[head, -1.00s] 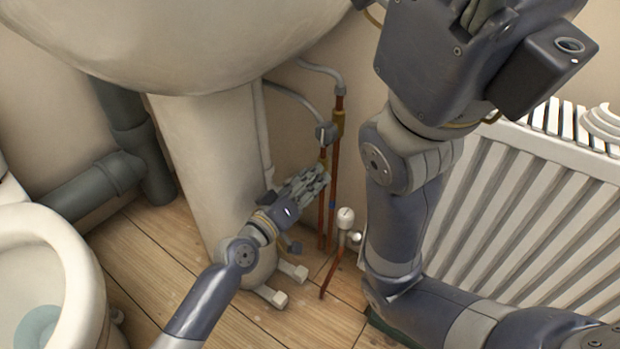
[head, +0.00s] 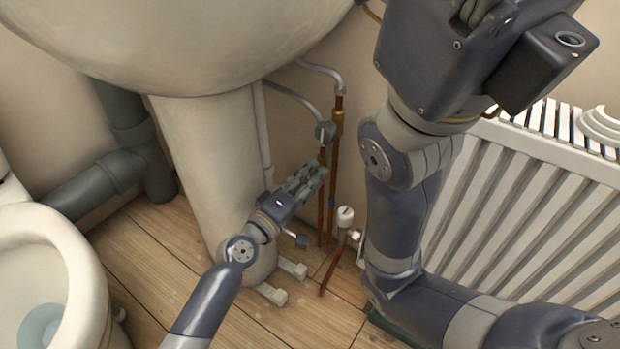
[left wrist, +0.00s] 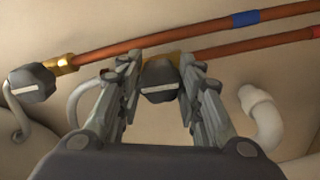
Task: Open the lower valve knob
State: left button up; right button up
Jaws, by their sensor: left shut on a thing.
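The lower valve knob (left wrist: 159,82) is dark grey with a pale bar on its face and sits at a brass fitting on a copper pipe. In the left wrist view it is between the two fingers of my left gripper (left wrist: 160,88), which is shut on it. In the head view my left gripper (head: 318,172) reaches the pipes beside the pedestal and hides this knob. The upper valve knob (head: 326,132) is above it, and also shows in the left wrist view (left wrist: 33,83). My right gripper (head: 478,10) is cut off at the top edge.
The basin pedestal (head: 205,165) stands left of the pipes. A white radiator valve (head: 345,214) and the radiator (head: 490,205) are at the right. A toilet (head: 55,250) is at the left. Wooden floor (head: 150,260) lies open in front.

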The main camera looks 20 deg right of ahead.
pick_arm(q)
jog(key=o, duration=1.1)
jog(key=shift+c, duration=0.2)
jog(key=v, duration=1.2)
